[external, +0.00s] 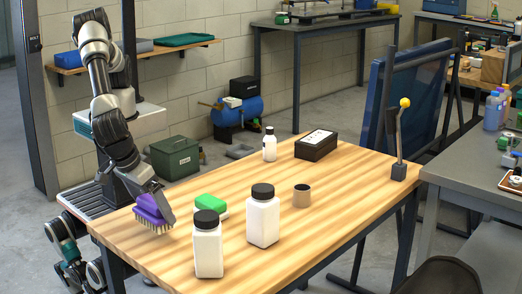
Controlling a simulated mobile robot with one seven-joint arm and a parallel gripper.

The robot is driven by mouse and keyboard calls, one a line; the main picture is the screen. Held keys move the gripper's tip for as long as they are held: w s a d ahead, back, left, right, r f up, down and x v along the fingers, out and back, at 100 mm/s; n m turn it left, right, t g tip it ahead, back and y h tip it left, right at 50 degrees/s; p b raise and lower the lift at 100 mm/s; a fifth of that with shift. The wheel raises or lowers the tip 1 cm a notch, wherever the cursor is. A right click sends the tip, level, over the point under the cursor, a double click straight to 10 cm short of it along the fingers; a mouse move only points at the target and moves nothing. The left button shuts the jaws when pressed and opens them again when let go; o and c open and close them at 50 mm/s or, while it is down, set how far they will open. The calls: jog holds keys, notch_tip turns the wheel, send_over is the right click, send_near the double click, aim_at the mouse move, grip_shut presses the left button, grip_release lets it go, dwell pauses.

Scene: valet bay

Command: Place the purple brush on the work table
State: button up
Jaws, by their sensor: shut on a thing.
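The purple brush (149,209) has a purple block body with pale bristles pointing down. It is at the left end of the wooden work table (330,228). My gripper (158,205) is shut on the brush from above and the right side, hiding part of it. The bristles are at or just above the table top; I cannot tell whether they touch it.
A green block (211,205) and two white bottles with black lids (208,250) (263,220) stand close right of the brush. The front right is clear.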

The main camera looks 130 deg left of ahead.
aim_at(154, 217)
jog(key=shift+f, duration=1.65)
jog(key=shift+f+b, duration=0.2)
jog(key=shift+b, duration=0.15)
jog(key=o, duration=0.9)
jog(key=shift+r, duration=0.1)
jog(key=shift+r, duration=0.1)
jog(key=p+v, duration=0.2)
jog(key=v, duration=1)
